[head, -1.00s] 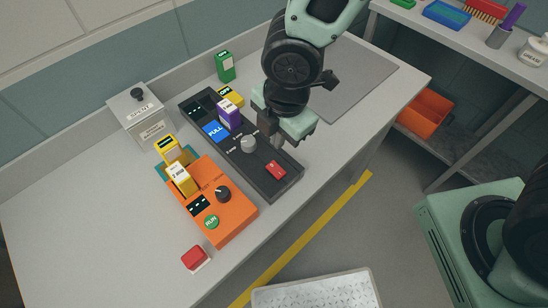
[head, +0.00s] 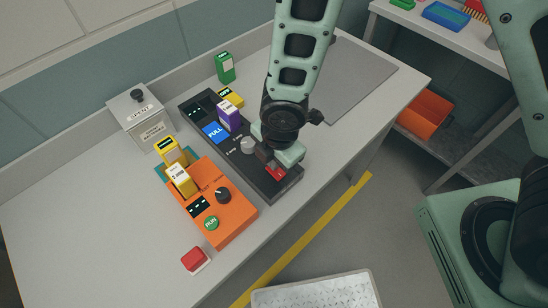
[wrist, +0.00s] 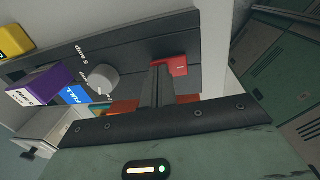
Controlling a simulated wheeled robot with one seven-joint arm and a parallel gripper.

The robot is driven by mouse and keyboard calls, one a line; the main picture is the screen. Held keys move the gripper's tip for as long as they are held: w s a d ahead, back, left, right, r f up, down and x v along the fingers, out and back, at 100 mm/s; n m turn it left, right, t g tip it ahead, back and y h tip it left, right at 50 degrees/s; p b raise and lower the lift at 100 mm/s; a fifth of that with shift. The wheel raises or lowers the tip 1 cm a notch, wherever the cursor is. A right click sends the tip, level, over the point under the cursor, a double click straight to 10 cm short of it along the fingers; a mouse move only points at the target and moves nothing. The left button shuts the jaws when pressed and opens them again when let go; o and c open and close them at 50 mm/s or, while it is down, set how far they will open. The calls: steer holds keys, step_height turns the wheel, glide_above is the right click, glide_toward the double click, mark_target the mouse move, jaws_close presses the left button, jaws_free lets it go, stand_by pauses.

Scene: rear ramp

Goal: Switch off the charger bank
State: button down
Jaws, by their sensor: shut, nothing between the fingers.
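The charger bank (head: 284,188) is a long dark grey unit on the bench, with a blue FULL display (head: 214,133), a grey knob (head: 247,145) and a red rocker switch (head: 277,173) at its near end. A purple battery (head: 229,117) and a yellow one (head: 231,97) stand in its slots. My gripper (head: 266,163) is shut and empty, pointing down right by the switch and partly covering it in the head view. In the wrist view my fingertips (wrist: 157,72) are beside the red switch (wrist: 178,65); I cannot tell whether they touch it.
An orange unit (head: 237,218) with a black dial, a green RUN button and yellow batteries stands left of the bank. A red button box (head: 195,259) is near the bench front. A grey spent-battery box (head: 137,116) and a green battery (head: 225,67) are behind.

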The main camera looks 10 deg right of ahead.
steer(key=shift+w+p, duration=0.1)
steer(key=shift+p, duration=0.55)
steer(key=shift+f, duration=0.15)
steer(key=shift+b, duration=0.3)
steer(key=shift+s+d+b, duration=0.3)
steer(key=shift+s+d, duration=0.15)
steer(key=shift+s, duration=0.25)
steer(key=shift+r, duration=0.2)
step_height(320, 180, up, 14)
steer(key=w+a+p, duration=0.1)
steer(key=p, duration=0.2)
steer(key=shift+w, duration=0.2)
steer(key=shift+f, duration=0.1)
